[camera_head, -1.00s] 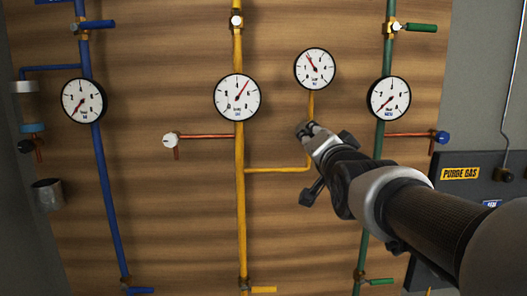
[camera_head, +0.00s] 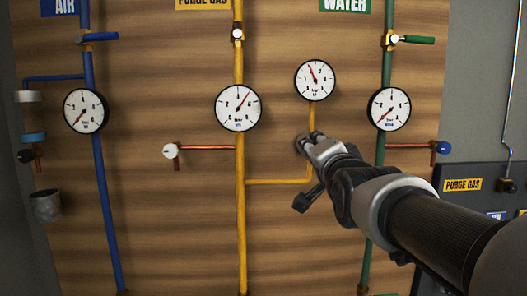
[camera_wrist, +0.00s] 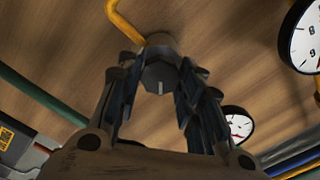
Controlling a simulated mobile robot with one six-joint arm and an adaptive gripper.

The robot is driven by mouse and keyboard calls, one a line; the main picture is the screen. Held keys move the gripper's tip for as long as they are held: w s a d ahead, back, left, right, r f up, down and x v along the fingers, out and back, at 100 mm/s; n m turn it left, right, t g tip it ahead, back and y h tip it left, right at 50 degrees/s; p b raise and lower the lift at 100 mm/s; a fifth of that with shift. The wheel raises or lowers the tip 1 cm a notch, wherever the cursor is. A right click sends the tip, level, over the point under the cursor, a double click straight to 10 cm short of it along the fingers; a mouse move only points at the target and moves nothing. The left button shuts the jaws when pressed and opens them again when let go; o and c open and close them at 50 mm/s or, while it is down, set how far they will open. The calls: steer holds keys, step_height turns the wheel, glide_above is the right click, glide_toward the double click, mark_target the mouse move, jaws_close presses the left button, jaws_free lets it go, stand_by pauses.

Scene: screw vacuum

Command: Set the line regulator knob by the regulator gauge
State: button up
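The line regulator knob (camera_wrist: 160,76) is a dark grey faceted knob with a pale line on its face in the wrist view. My gripper (camera_wrist: 158,92) has its two black fingers apart, one on each side of the knob. I cannot tell whether they touch it. In the head view my gripper (camera_head: 308,145) points at the yellow line's side branch, and I cannot pick the knob out from the fingertips there. The regulator gauge (camera_head: 315,80) is a small white dial above that branch. Its red needle points up and slightly left; the exact reading is too small to tell.
A larger gauge (camera_head: 238,108) sits on the yellow pipe (camera_head: 240,215) to the left. A blue line's gauge (camera_head: 86,110) and a green line's gauge (camera_head: 389,109) flank it. A copper stub with a white knob (camera_head: 170,151) sticks out left. A grey panel (camera_head: 480,212) stands at right.

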steer(key=o, duration=0.4)
steer(key=s, duration=1.2)
steer(key=s+f+n+g+b, duration=0.1)
steer(key=s+f+n+g, duration=0.15)
steer(key=f, duration=0.65)
steer(key=s+f+n+g+b, duration=0.1)
steer(key=s+f+n+g, duration=0.2)
steer(key=f, duration=0.6)
steer(key=s+f+n+g, duration=0.2)
steer(key=s+f, duration=0.3)
steer(key=f, duration=0.1)
steer(key=s+f+n+g+b, duration=0.1)
steer(key=s+f+n+g, duration=0.1)
steer(key=s+f, duration=0.4)
steer(key=s+f+n+g+b, duration=0.1)
steer(key=s+f+n+g, duration=0.1)
steer(key=s+f+g, duration=0.2)
steer(key=shift+s+f, duration=1.15)
steer(key=shift+s, duration=0.05)
